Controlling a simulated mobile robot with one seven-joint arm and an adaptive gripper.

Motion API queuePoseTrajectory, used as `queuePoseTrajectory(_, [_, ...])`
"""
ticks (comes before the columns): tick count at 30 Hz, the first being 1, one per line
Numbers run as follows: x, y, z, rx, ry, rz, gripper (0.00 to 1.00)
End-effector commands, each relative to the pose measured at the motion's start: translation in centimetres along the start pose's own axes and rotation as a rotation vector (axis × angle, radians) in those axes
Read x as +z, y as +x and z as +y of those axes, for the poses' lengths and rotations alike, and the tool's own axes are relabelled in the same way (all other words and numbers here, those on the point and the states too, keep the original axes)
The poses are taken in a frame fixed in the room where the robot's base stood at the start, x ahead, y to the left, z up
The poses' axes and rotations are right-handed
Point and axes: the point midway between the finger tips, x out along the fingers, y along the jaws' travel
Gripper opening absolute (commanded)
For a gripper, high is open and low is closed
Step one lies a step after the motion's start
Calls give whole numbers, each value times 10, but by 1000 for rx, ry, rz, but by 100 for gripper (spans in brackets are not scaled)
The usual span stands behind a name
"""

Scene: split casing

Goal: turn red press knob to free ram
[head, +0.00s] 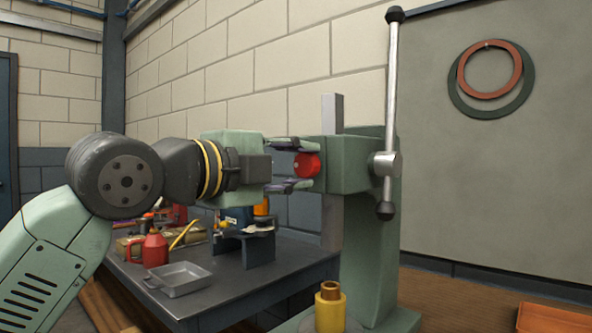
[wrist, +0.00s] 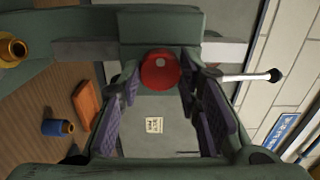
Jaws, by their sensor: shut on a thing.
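The red knob (head: 307,165) sits on the left face of the green press head (head: 346,165). In the wrist view the knob (wrist: 160,70) is round and lies between my fingertips. My gripper (head: 292,166) reaches in from the left, with one finger above and one below the knob. In the wrist view my gripper (wrist: 162,92) has its purple-padded fingers on both sides of the knob, shut on it. The grey ram bar (head: 332,205) stands upright through the press head.
A long lever (head: 392,95) with black end balls stands at the right of the press head. A table (head: 225,290) below my arm bears a red can (head: 155,248), a grey tray (head: 179,279) and a dark stand (head: 243,245). A brass-topped yellow cylinder (head: 330,308) is under the head.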

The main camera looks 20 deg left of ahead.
Motion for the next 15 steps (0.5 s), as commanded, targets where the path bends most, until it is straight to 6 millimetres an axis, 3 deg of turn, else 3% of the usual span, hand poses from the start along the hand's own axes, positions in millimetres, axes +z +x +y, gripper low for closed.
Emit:
queuePoseTrajectory(13, [0, 0, -2, -4, -10, -1, 4])
queuePoseTrajectory(14, [0, 0, -2, -4, -10, -1, 33])
queuePoseTrajectory(15, [0, 0, -2, -4, -10, -1, 36])
